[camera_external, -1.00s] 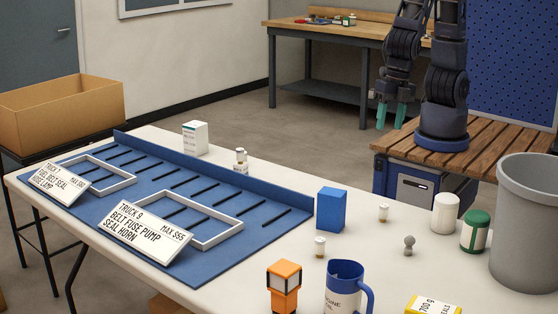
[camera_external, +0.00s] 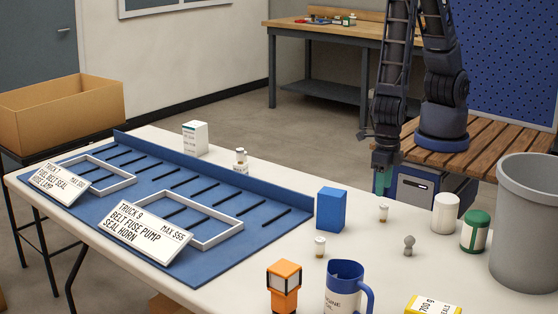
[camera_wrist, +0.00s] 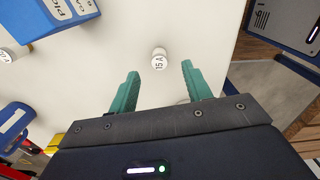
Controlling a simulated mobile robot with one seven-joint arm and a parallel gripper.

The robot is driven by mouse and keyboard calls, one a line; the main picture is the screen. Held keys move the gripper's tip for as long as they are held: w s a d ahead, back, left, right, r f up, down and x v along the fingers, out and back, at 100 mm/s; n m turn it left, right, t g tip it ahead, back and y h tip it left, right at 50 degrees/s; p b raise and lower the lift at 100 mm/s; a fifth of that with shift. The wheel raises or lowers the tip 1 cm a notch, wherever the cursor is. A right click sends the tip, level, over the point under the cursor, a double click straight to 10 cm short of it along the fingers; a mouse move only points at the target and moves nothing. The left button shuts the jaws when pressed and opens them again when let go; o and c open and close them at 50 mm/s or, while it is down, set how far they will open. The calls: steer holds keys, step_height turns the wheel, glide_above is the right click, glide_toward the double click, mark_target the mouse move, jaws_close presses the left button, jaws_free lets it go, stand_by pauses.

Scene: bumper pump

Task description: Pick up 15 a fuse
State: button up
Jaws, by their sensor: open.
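The 15 A fuse is a small white cylinder with a pale brownish cap (camera_external: 383,212), standing on the white table right of the blue box. In the wrist view its label reads "15 A" (camera_wrist: 158,60), and it lies ahead, between the lines of the two green fingers. My gripper (camera_external: 381,184) is at the table's far edge, just behind and above the fuse. In the wrist view my gripper (camera_wrist: 160,70) is open with nothing held. A similar small white cylinder (camera_external: 320,246) stands nearer the front, and another (camera_external: 240,160) stands by the blue tray's back wall.
A blue box (camera_external: 331,209) stands left of the fuse. A grey knob-like part (camera_external: 409,245), a white cylinder (camera_external: 445,213), a green-and-white can (camera_external: 475,231) and a grey bin (camera_external: 525,225) stand to the right. A blue mug (camera_external: 343,290) and orange part (camera_external: 284,286) are in front.

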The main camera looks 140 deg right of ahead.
mark_target(387, 207)
steer(key=shift+f, duration=1.75)
steer(key=f, duration=0.1)
steer(key=a+f, duration=0.1)
steer(key=f, duration=0.1)
steer(key=shift+w+f, duration=0.1)
steer(key=shift+f, duration=1)
steer(key=c, duration=1.1)
